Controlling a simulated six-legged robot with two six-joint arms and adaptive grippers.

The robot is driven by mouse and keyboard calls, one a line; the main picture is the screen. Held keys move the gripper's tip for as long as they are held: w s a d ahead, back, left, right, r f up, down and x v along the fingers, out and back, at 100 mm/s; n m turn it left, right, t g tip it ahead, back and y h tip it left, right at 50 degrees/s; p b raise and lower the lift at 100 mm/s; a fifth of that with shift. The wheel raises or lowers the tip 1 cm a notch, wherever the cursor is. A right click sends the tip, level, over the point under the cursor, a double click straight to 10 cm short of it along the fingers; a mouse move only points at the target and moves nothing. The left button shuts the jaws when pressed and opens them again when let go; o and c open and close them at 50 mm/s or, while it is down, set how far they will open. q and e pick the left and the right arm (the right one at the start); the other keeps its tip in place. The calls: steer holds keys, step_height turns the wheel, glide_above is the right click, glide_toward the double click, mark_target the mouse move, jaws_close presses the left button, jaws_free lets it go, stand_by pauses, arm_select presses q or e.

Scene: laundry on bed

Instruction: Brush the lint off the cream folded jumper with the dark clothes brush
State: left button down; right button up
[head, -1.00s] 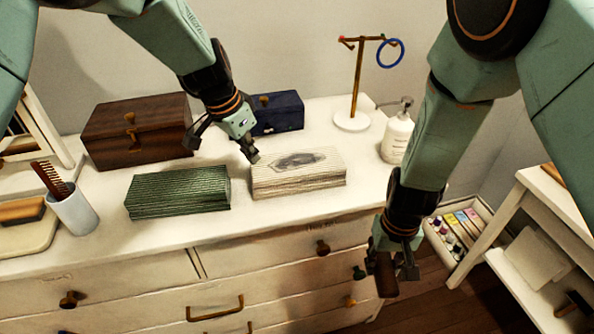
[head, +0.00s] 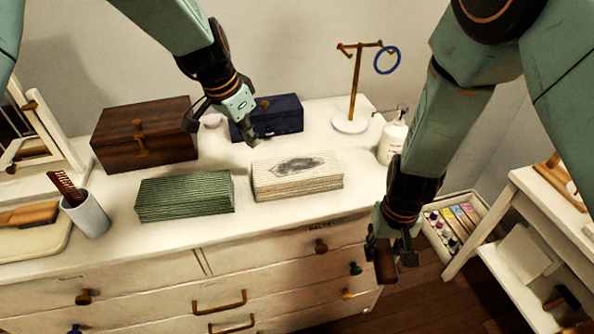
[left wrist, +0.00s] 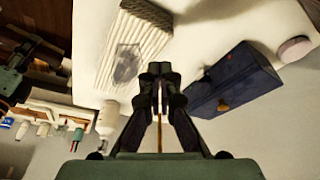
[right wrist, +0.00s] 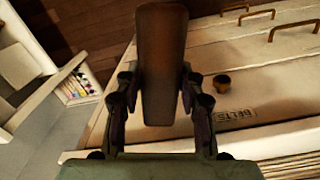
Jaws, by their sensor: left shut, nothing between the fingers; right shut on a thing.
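The cream folded jumper (head: 318,184) lies on the white dresser top, with a grey lint patch (head: 300,164) on its upper face. The jumper also shows in the left wrist view (left wrist: 135,36). My left gripper (head: 250,141) is shut and empty, above the dresser between the jumper and the navy box. My right gripper (head: 391,256) is shut on the dark clothes brush (head: 386,268), in front of the dresser's right part and below its top. The brush's brown back fills the middle of the right wrist view (right wrist: 162,60).
A green folded garment (head: 185,196) lies left of the jumper. A brown wooden box (head: 140,135) and a navy box (head: 275,118) stand behind. A brass stand (head: 355,85) and a white pump bottle (head: 392,140) are at right. A cup with a comb (head: 88,215) is at left.

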arm_select(q)
steer(key=v, duration=1.2)
